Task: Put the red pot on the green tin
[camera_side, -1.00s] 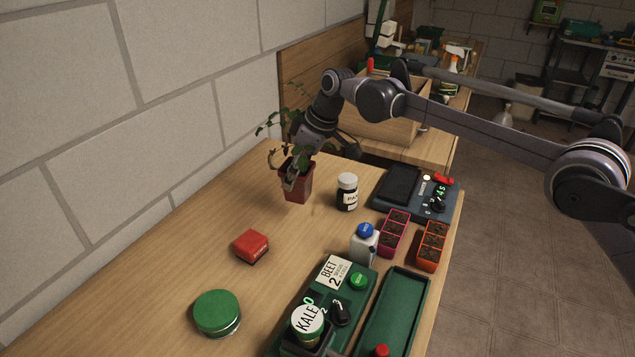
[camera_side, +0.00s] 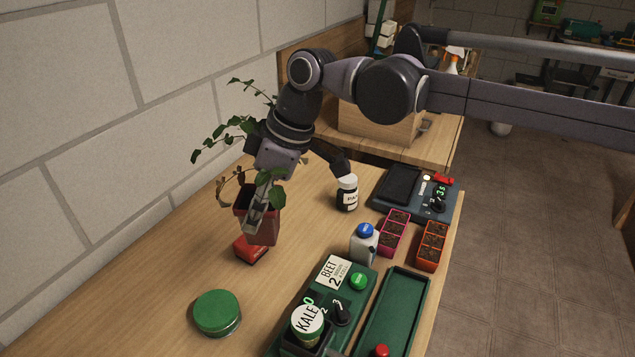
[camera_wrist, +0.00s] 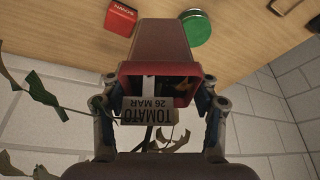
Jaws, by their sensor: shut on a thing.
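The red pot (camera_side: 263,226) holds a leafy plant and is gripped by my gripper (camera_side: 256,213), in the air near the red box. In the wrist view the red pot (camera_wrist: 160,47) is between the two fingers, with a "TOMATO 26 MAR" label (camera_wrist: 149,109) at its rim. The green tin (camera_side: 217,312) is round with a green lid and stands at the front left of the table. Its lid is bare. The green tin also shows in the wrist view (camera_wrist: 197,28), beyond the pot. The pot is apart from the tin.
A small red box (camera_side: 248,250) lies behind the tin, partly hidden by the pot. Table around the tin is clear.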

